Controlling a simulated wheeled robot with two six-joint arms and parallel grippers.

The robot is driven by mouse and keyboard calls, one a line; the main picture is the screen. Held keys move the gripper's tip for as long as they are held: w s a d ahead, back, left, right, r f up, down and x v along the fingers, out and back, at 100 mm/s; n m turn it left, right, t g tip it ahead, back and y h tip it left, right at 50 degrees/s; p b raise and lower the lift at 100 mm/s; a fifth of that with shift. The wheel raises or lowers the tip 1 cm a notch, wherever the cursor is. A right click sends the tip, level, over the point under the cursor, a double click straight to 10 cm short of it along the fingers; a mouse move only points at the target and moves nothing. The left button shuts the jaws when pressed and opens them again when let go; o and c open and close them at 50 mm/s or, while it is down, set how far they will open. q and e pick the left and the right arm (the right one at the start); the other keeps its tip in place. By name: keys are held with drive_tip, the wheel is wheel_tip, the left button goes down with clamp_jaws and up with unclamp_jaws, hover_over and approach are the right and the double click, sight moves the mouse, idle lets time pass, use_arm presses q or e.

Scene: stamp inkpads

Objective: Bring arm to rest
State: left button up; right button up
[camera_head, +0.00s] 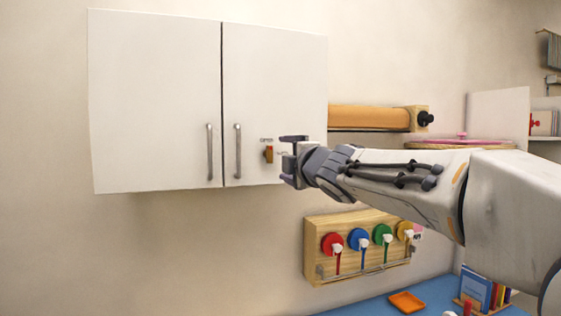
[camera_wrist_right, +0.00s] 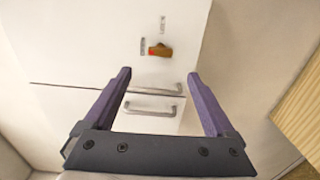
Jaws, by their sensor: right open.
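My right arm (camera_head: 410,175) reaches in from the right in the head view. Its gripper (camera_head: 288,158) is in front of the right door of the white wall cabinet (camera_head: 155,100), just right of an orange-brown knob (camera_head: 268,154). In the right wrist view my right gripper (camera_wrist_right: 160,85) is open with nothing between its two purple fingers. The knob (camera_wrist_right: 160,50) shows beyond the fingertips, apart from them. The two cabinet handles (camera_wrist_right: 150,104) show between the fingers. Both cabinet doors look shut. My left gripper is not in view.
Below the arm, a wooden wall rack (camera_head: 315,240) bears several coloured discs. A blue table (camera_head: 370,307) holds an orange tray (camera_head: 407,302) and several upright books (camera_head: 476,290). A wooden shelf with an orange roll (camera_head: 368,118) is behind the arm. The wall at left is clear.

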drive_tip(key=shift+s, duration=0.2)
drive_tip(key=s+a+f+m+g+h, duration=0.1)
drive_tip(key=s+f+m+g, duration=0.3)
drive_tip(key=f, duration=0.5)
drive_tip(key=s+f+m+g+h+b, duration=0.1)
drive_tip(key=s+f+m+g, duration=0.1)
drive_tip(key=s+f, duration=0.55)
drive_tip(key=s+a+f+m+g+h, duration=0.1)
drive_tip(key=s+f+m+g, duration=0.25)
drive_tip(key=f, duration=0.75)
drive_tip(key=s+d+f+m+g, duration=0.1)
drive_tip(key=s+f+g, duration=0.1)
drive_tip(key=s+f, duration=0.3)
drive_tip(key=s+d+f+m+g+h, duration=0.1)
drive_tip(key=s+f, duration=0.4)
drive_tip(key=s, duration=0.6)
drive_tip(key=s+d+f+m+g+b, duration=0.1)
drive_tip(key=s+f+m+g, duration=0.2)
drive_tip(key=s, duration=0.5)
wheel_tip(320, 180, down, 2)
drive_tip(key=shift+d+f+g+h, duration=0.1)
drive_tip(key=shift+d+g+h, duration=0.2)
drive_tip(key=shift+g, duration=0.55)
drive_tip(key=shift+w, duration=0.1)
